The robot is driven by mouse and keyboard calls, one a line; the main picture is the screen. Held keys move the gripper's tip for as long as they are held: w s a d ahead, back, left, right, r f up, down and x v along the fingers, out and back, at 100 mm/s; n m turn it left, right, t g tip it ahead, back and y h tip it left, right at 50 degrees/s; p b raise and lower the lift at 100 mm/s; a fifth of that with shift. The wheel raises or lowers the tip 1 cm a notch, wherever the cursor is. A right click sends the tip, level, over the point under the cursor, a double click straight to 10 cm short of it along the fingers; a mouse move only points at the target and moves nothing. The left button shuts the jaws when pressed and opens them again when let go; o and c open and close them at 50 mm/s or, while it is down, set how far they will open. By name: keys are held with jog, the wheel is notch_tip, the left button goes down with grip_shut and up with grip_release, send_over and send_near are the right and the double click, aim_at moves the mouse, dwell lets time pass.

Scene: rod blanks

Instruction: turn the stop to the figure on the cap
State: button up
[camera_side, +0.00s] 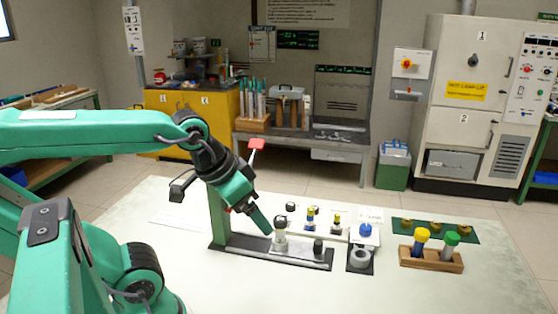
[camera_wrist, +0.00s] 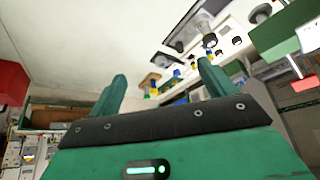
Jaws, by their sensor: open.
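A bench fixture has a green upright (camera_side: 219,213) with a red-handled lever (camera_side: 256,145) and a flat metal bed (camera_side: 262,253). A pale post (camera_side: 280,241) and a black knob (camera_side: 318,246) stand on the bed; I cannot tell which is the stop. My gripper (camera_side: 265,226) is open, its fingers pointing down just left of the pale post; contact is unclear. In the wrist view its two green fingers (camera_wrist: 166,82) are apart, with nothing between them. Rods with a yellow cap (camera_side: 421,234) and a green cap (camera_side: 451,239) stand at right. No figure on a cap is readable.
A grey ring (camera_side: 360,258) and a blue-topped piece (camera_side: 365,230) lie right of the fixture. A green tray (camera_side: 472,237) is behind the block. Small knobbed pieces stand behind the bed. The front of the table (camera_side: 400,295) is clear.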

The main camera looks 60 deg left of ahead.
jog(key=shift+w+a+r, duration=0.2)
jog(key=shift+a, duration=0.15)
jog(key=c, duration=0.6)
jog(key=a+r+m+g, duration=0.2)
jog(key=a+m, duration=0.1)
jog(key=a, duration=0.5)
jog(key=w+a+r+m+g, duration=0.1)
jog(key=a+r+m, duration=0.1)
jog(key=a, duration=0.6)
jog(key=a+r+m+g, duration=0.2)
jog(key=a+m, duration=0.2)
jog(key=a, duration=0.4)
jog(key=shift+w+a+r+g, duration=0.2)
jog(key=shift+w+a+g, duration=0.05)
jog(key=shift+w+g, duration=0.05)
jog(key=shift+c, duration=0.2)
jog(key=shift+f, duration=0.2)
jog(key=shift+f, duration=3.7)
jog(key=c, duration=1)
